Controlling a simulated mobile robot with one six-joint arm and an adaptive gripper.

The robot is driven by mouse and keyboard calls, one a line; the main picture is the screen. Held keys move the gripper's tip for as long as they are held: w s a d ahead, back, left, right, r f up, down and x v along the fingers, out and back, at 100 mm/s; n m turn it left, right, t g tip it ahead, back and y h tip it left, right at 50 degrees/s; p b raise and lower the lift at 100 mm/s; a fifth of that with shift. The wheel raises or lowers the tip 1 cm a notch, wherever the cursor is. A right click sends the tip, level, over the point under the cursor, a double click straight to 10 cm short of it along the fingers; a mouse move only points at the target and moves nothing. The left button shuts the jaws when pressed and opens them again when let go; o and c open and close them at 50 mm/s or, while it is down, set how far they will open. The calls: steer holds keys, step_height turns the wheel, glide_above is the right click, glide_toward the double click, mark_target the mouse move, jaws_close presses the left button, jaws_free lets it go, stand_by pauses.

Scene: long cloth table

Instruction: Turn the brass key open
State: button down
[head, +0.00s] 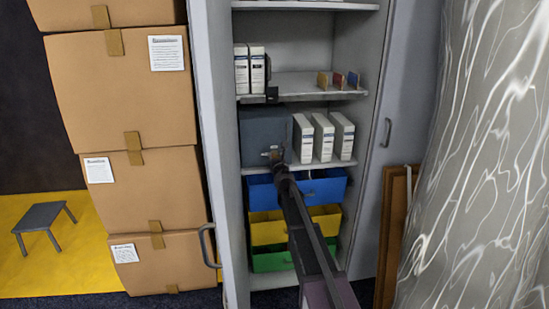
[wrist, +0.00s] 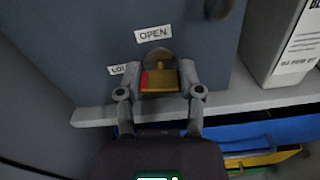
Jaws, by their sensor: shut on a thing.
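The brass key (wrist: 162,82) sits in a round lock plate (wrist: 160,56) on the front of a blue-grey box (wrist: 90,45). Its head shows between my fingers, with a red patch at its left end. A white OPEN label (wrist: 153,34) is above the lock, and a second, partly hidden label (wrist: 118,69) is to its left. My gripper (wrist: 160,76) is shut on the key, one finger on each side. In the head view, my gripper (head: 277,157) is at the front of the box (head: 262,130), and the key is too small to make out.
White boxes (head: 322,138) stand right of the blue-grey box on the same shelf (head: 338,162). Blue (head: 325,187), yellow and green bins are below. The cabinet's left door (head: 212,130) stands open. Stacked cartons (head: 125,90) are farther left.

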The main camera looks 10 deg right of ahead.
steer(key=m, duration=0.8)
steer(key=shift+d+m, duration=0.1)
steer(key=shift+m, duration=0.3)
steer(key=m, duration=0.3)
steer(key=shift+m, duration=0.3)
steer(key=shift+f+m, duration=0.1)
steer(key=shift+m, duration=1.9)
steer(key=shift+c, duration=1.2)
jaws_free()
steer(key=shift+s, duration=0.1)
steer(key=s, duration=1.1)
steer(key=shift+s, duration=0.4)
